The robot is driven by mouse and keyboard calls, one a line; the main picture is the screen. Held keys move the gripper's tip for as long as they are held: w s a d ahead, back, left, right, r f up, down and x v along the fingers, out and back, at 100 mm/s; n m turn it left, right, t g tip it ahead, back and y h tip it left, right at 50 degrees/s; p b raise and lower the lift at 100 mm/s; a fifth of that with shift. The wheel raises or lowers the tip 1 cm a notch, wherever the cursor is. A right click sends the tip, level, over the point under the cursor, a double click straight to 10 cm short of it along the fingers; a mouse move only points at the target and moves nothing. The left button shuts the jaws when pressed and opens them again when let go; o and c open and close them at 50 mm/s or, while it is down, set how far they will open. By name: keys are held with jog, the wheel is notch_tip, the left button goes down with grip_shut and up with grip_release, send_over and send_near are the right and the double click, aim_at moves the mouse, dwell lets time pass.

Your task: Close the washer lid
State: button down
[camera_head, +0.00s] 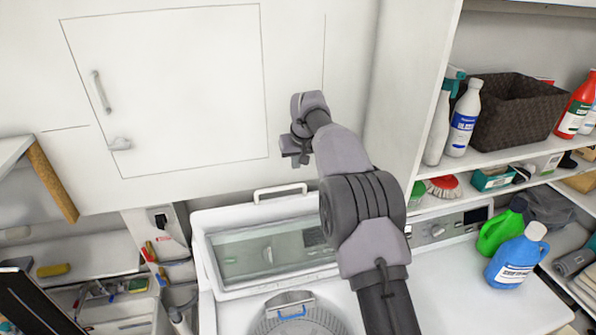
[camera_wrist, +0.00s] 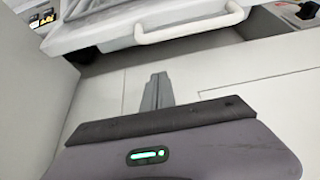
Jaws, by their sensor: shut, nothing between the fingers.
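The washer (camera_head: 455,285) is at the bottom centre of the head view, with its round drum opening showing at the bottom edge. Its lid (camera_head: 262,252) stands raised at the back, with a white rim, a clear window and a white handle (camera_head: 279,192) on its upper edge. My gripper (camera_head: 291,158) is up in front of the white wall, above the handle in the picture and apart from it. In the wrist view my gripper (camera_wrist: 157,88) is shut and empty, and the lid handle (camera_wrist: 190,28) shows beyond it at the top. My arm hides the lid's right end.
Green (camera_head: 502,228) and blue (camera_head: 515,255) bottles stand on the right of the washer. Shelves at right hold a dark basket (camera_head: 515,110) and bottles. A low shelf with tools (camera_head: 110,292) is at left.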

jog(key=f, duration=0.1)
jog(key=s+f, duration=0.1)
jog(key=f, duration=0.1)
jog(key=s+f+p, duration=0.1)
jog(key=shift+d+f, duration=0.15)
jog(key=shift+d, duration=0.05)
jog(key=shift+w+f, duration=0.1)
dwell(0.4)
